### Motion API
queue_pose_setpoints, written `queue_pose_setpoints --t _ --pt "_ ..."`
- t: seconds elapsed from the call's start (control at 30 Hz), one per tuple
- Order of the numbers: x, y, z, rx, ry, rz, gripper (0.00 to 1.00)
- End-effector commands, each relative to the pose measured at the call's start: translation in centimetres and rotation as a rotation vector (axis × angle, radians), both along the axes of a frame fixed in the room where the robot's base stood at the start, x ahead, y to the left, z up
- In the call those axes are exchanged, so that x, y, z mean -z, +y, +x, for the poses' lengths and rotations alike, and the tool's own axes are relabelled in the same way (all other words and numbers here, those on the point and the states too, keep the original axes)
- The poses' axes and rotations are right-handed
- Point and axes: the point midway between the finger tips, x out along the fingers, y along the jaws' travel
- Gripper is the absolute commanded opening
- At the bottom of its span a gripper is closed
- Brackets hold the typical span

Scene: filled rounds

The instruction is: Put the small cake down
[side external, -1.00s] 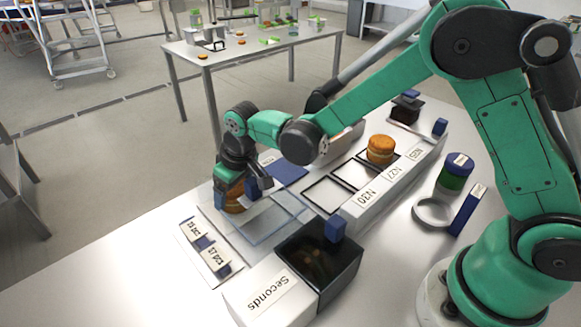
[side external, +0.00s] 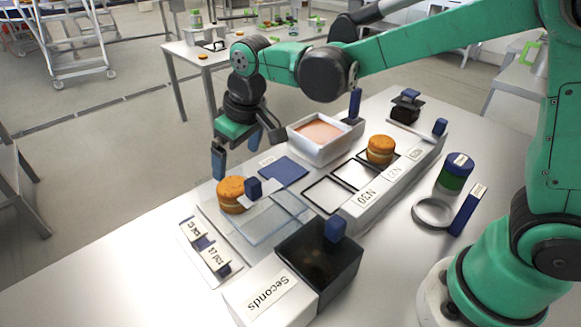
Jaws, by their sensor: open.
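A small round orange-brown cake (side external: 231,194) with a pale filling rests at the left end of the clear plate (side external: 268,226). A blue block (side external: 253,187) on a white piece stands right beside it. My gripper (side external: 247,160) is open and empty, above and slightly behind this cake, apart from it.
A white tray (side external: 322,150) with a pinkish surface stands behind. A dark bin (side external: 320,262) marked "Seconds" is in front. A blue pad (side external: 283,172), count tags (side external: 206,247), a ring (side external: 432,212) and a blue-green can (side external: 455,172) stand around.

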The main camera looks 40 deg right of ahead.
Motion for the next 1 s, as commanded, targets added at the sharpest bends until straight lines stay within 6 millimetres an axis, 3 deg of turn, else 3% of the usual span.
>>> queue_pose_setpoints --t 0.27,0.37,0.53,0.8,1.0 --pt "-2.6 -0.5 -0.9 0.006 -0.007 0.002 1.00" --pt "-3.4 -1.7 -1.9 0.031 -0.035 0.009 1.00" --pt "-4.6 -5.4 -5.3 0.115 -0.136 0.031 1.00" --pt "-3.6 -9.6 -10.5 0.236 -0.297 0.048 1.00" --pt "-2.8 -10.6 -11.8 0.269 -0.345 0.050 1.00"
